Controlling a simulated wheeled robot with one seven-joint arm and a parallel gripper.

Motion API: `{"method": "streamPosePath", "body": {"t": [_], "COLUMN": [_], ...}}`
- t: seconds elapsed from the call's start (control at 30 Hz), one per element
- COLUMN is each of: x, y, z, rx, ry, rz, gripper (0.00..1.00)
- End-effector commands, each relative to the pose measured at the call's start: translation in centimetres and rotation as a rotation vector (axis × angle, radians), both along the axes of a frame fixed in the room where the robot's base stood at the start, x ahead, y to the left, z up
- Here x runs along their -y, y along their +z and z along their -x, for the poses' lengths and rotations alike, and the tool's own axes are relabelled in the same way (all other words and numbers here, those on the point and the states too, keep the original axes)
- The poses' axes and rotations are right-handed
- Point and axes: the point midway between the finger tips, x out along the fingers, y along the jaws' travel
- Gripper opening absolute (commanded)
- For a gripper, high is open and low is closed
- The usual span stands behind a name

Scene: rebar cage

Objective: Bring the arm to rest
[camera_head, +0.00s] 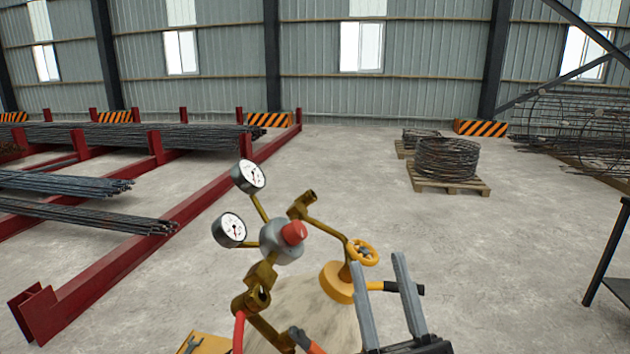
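My gripper (378,262) is at the bottom, right of centre, with its two grey fingers pointing up and away. The fingers stand clearly apart, and no object is visibly clamped between them. The rest of my arm is mostly out of view.
A red steel rack (150,245) with rebar bundles (70,183) fills the left. A wire coil (447,158) sits on a pallet (447,184) farther back. A rebar cage (580,125) and a dark table edge (608,250) are at right. Open concrete floor lies between.

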Motion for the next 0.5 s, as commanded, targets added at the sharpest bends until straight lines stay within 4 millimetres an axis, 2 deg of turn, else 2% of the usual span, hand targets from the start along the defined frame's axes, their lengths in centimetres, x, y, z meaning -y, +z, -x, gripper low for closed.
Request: {"method": "streamPosePath", "body": {"t": [0.03,0.27,0.5], "x": [0.8,4.4,7.4], "y": [-1.9,-9.3,-16.5], "z": [0.8,4.8,10.8], "rx": [-0.058,-0.302,-0.552], "ry": [-0.015,-0.087,-0.149], "rz": [-0.03,-0.125,-0.171], "gripper": [0.38,0.38,0.38]}}
